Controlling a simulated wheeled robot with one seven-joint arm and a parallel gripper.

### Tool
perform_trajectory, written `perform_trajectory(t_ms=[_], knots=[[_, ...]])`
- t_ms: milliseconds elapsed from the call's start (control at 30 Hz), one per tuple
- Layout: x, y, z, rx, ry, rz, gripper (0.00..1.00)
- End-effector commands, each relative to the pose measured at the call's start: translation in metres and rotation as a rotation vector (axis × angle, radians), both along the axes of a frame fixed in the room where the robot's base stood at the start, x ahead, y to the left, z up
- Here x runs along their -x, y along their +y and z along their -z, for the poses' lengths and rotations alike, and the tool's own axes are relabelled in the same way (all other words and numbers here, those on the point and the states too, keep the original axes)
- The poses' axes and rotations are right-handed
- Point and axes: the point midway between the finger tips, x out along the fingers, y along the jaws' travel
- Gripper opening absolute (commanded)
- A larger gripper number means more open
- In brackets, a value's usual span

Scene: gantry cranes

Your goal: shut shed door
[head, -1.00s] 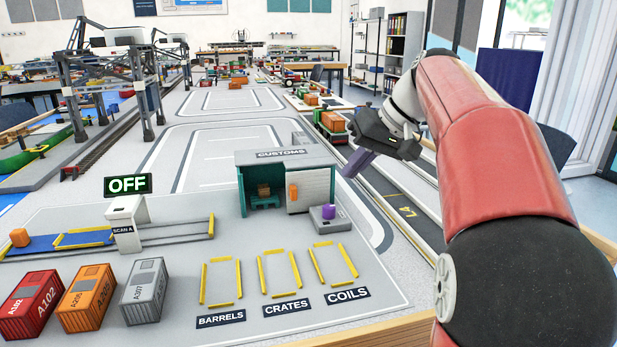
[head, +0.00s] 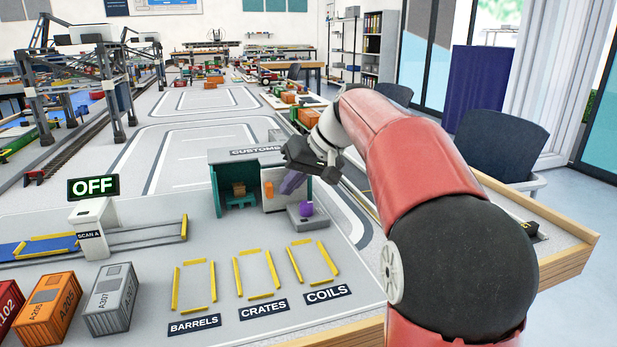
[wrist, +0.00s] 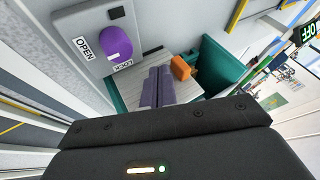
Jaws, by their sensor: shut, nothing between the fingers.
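The customs shed (head: 245,152) stands on the board with a teal frame. Its pale door panel (head: 275,203) covers the right part of the front; the left part is open, with a small brown crate (head: 239,188) inside. An orange handle (head: 268,189) is on the door; it also shows in the wrist view (wrist: 181,67). My gripper (head: 286,188) has its purple fingers shut and empty, in front of the door and right of the handle. In the wrist view the fingers (wrist: 158,82) overlap the pale panel (wrist: 183,88); I cannot tell whether they touch it.
A grey box (head: 307,222) with a purple knob (head: 306,209) stands at the shed's front right; the wrist view shows OPEN and LOCK labels on it. Yellow-marked bays (head: 258,275) lie in front. Containers (head: 110,300) stand at the front left.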

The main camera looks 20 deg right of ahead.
Motion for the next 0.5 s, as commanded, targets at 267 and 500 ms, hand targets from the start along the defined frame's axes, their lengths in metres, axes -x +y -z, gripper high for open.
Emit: perform_trajectory(t_ms=[267, 500], knots=[[0.0, 0.0092, 0.0002, 0.001, 0.001, 0.001, 0.0], [0.0, 0.0108, 0.0002, 0.0, 0.001, 0.0, 0.0]])
